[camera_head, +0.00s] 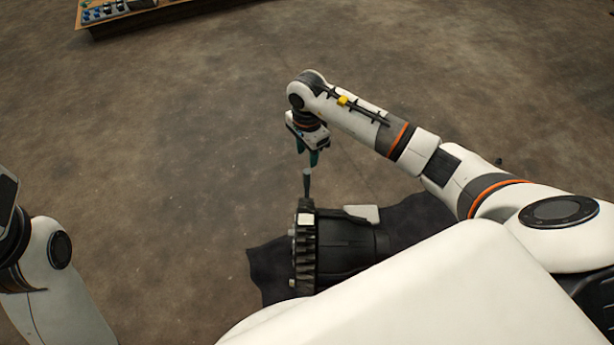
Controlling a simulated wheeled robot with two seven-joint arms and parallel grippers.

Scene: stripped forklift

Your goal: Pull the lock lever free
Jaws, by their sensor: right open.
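A thin dark upright lever (307,184), which looks like the lock lever, stands at the top of a dark ribbed gear-like part (304,245) in the head view. My right gripper (309,158) points down just above the lever with its teal fingers open. The fingertips are very close to the lever's top. I cannot tell whether they touch it or stand around it. My left arm shows only in part at the left edge, and its gripper is out of view.
A dark cylindrical body (350,245) adjoins the gear-like part, with a small pale block (362,214) on it. A black sheet (268,268) lies around it. A wooden bench (130,18) with small items stands at the far upper left. The brown floor between is clear.

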